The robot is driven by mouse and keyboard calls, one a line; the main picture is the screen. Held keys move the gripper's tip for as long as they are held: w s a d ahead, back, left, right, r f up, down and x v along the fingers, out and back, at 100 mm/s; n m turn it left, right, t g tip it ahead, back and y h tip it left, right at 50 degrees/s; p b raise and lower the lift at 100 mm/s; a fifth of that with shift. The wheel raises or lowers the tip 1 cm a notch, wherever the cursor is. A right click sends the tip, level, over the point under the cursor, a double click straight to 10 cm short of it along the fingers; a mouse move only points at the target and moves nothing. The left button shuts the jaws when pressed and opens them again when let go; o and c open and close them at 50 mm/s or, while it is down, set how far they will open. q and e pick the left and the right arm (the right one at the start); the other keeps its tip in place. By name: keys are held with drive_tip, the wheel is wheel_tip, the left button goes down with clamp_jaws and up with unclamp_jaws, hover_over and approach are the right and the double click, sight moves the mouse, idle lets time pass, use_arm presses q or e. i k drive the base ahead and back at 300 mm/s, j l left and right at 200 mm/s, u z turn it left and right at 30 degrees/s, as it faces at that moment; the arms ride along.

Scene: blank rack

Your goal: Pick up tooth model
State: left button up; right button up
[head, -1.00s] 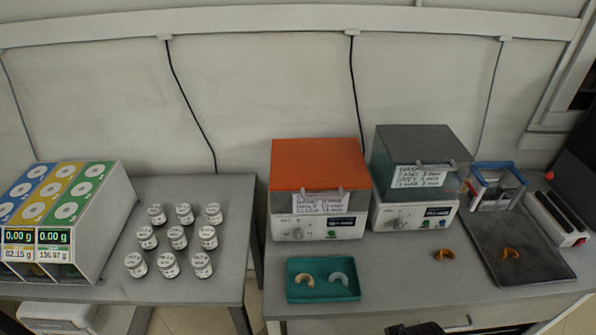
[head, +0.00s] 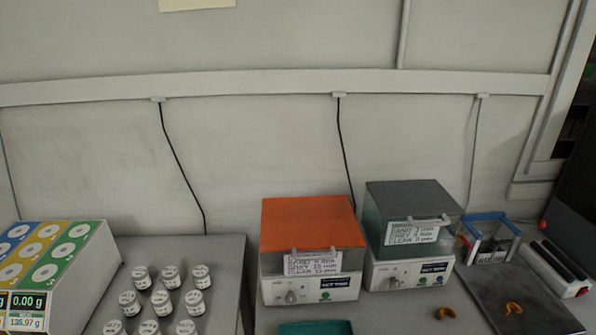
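One orange, U-shaped tooth model (head: 446,313) lies on the bare table, in front of the grey-lidded machine. A second orange tooth model (head: 513,308) lies on the dark tray (head: 535,290) at the right. The teal tray (head: 315,328) shows only its back part at the bottom edge of the head view. Whatever lies in it is out of view. Neither of my grippers shows in the head view.
An orange-lidded machine (head: 312,225) and a grey-lidded machine (head: 412,205) stand behind the models. A blue-framed box (head: 488,238) stands behind the dark tray. Several white-lidded jars (head: 170,277) stand on the left table (head: 225,262), beside a coloured dispenser (head: 75,262).

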sight(445, 310)
drive_tip(key=k+l+z, duration=0.1)
drive_tip(key=z, duration=0.35)
drive_tip(key=l+z, duration=0.3)
drive_tip(key=z, duration=0.2)
drive_tip(key=k+l, duration=0.05)
